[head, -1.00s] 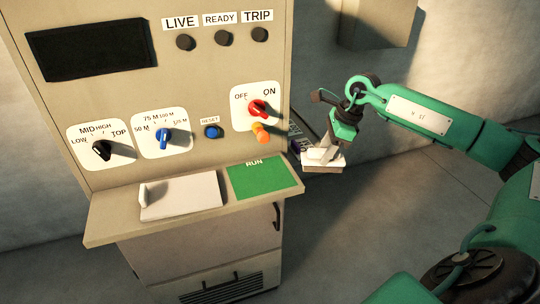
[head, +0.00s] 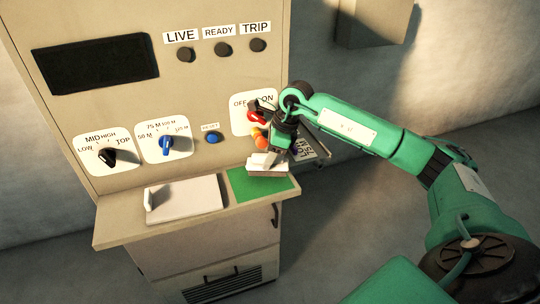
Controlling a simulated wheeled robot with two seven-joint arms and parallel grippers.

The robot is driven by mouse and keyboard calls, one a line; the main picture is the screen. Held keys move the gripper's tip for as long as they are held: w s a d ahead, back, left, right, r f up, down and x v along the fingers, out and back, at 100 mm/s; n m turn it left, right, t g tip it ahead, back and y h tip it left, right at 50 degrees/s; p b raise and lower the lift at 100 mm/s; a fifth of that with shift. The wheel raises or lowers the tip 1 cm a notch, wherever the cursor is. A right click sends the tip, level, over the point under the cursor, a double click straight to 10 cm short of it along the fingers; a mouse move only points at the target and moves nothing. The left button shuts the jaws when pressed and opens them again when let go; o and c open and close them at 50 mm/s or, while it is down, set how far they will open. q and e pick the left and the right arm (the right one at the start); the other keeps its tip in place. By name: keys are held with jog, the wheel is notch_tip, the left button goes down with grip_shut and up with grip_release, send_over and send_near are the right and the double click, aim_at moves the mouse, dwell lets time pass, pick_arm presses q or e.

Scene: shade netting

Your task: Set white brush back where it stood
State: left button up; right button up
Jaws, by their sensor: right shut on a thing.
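The white brush (head: 261,171) is in my right gripper (head: 270,158), which is shut on it and points down. The brush is roughly level, over the back part of the green RUN patch (head: 264,187) on the cabinet's shelf. I cannot tell whether its underside touches the patch or hangs just above it. The brush and gripper hide the patch's RUN lettering. My left gripper is not in view.
A white plate with a raised left edge (head: 185,198) lies on the shelf (head: 120,229), left of the patch. Behind the gripper are an orange knob (head: 258,136) and a red switch (head: 256,117).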

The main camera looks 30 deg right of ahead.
jog(key=shift+d+f, duration=0.1)
jog(key=shift+f, duration=0.6)
jog(key=shift+s+d, duration=0.1)
jog(key=shift+s, duration=0.05)
jog(key=shift+f, duration=0.25)
jog(key=o, duration=1.2)
jog(key=shift+r, duration=0.1)
